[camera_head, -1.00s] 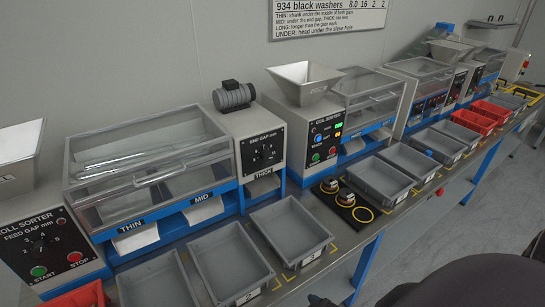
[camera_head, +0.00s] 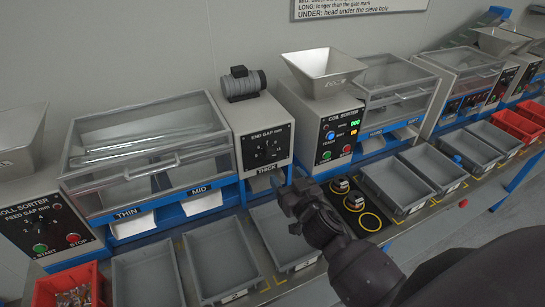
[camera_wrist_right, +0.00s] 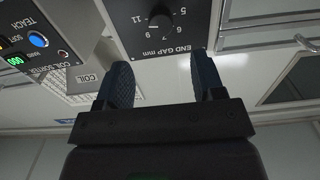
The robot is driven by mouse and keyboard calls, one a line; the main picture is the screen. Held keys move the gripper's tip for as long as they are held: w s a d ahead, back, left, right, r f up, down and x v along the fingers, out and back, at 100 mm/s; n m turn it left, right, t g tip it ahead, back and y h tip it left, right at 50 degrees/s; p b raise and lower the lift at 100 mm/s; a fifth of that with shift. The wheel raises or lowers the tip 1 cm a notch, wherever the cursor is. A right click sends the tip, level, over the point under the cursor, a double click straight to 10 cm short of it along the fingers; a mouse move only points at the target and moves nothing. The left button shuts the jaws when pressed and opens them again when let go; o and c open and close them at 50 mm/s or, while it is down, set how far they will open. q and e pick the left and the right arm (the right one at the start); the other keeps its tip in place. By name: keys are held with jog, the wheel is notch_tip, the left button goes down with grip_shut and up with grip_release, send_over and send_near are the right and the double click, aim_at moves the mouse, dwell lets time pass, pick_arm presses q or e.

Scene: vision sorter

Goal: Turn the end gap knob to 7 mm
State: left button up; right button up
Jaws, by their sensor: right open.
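The end gap knob (camera_head: 268,147) is a dark round knob on the black END GAP panel (camera_head: 283,137), below the grey motor. In the right wrist view the knob (camera_wrist_right: 160,17) appears upside down at the top, with numbers around it; its exact setting is too small to read surely. My right gripper (camera_head: 288,187) is open and empty in front of and below the panel. In the right wrist view its two dark blue fingers (camera_wrist_right: 158,82) stand apart, pointing toward the panel, with the knob beyond them and untouched. My left gripper is out of view.
The COIL SORTER box (camera_head: 337,137) with lit displays stands right of the panel. A clear-lidded sorter (camera_head: 150,150) stands left. Grey trays (camera_head: 222,262) and a red bin (camera_head: 70,290) line the front. Ringed items (camera_head: 355,203) lie on a black mat near my right arm.

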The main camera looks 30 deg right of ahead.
aim_at(271, 156)
jog(key=w, duration=0.9)
jog(key=shift+w+d, duration=0.1)
jog(key=shift+d, duration=0.1)
jog(key=c, duration=0.9)
